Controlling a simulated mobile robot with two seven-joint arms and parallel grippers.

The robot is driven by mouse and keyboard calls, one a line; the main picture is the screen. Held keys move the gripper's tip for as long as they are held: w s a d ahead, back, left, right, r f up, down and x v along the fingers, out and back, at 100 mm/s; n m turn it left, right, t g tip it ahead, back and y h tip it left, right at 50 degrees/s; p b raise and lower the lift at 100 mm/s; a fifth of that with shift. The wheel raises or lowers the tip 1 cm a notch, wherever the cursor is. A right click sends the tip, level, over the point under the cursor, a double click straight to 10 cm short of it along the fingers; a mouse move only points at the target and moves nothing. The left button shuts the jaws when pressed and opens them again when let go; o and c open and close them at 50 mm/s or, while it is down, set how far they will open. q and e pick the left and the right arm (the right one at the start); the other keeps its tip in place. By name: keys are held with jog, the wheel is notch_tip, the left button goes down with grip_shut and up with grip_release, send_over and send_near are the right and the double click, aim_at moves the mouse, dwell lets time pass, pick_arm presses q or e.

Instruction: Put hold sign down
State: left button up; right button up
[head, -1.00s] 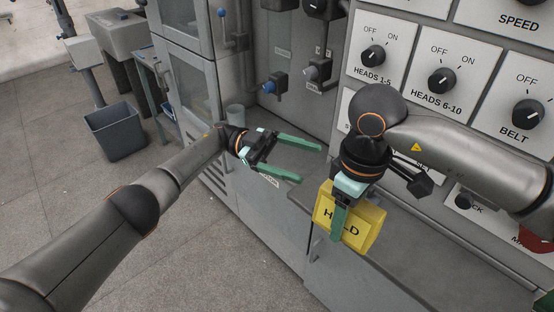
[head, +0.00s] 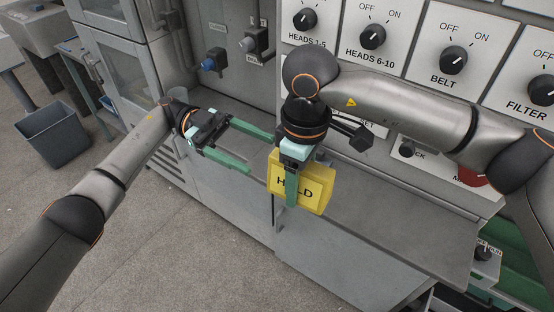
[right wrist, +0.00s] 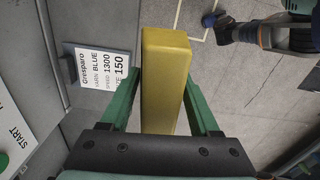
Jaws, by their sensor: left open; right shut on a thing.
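The yellow hold sign (head: 318,188) is a thick block with black lettering, partly covered by a green finger in the head view. My right gripper (head: 290,190) is shut on it and holds it over the front of the grey ledge. In the right wrist view the sign's yellow edge (right wrist: 166,75) stands between the two green fingers (right wrist: 164,112). My left gripper (head: 261,153) is open and empty, just left of the sign, its fingers pointing towards it. Whether they touch the sign I cannot tell.
The grey ledge (head: 385,235) is bare below the panel of knobs (head: 372,37). A red button (head: 472,176) sits at the panel's lower right. A printed card (right wrist: 102,68) shows in the right wrist view. A dark bin (head: 52,137) stands on the floor at left.

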aim_at(277, 162)
pick_arm(q)
jog(key=shift+x, duration=3.1)
jog(key=shift+c, duration=0.4)
grip_shut()
pick_arm(e)
jog(key=o, duration=1.5)
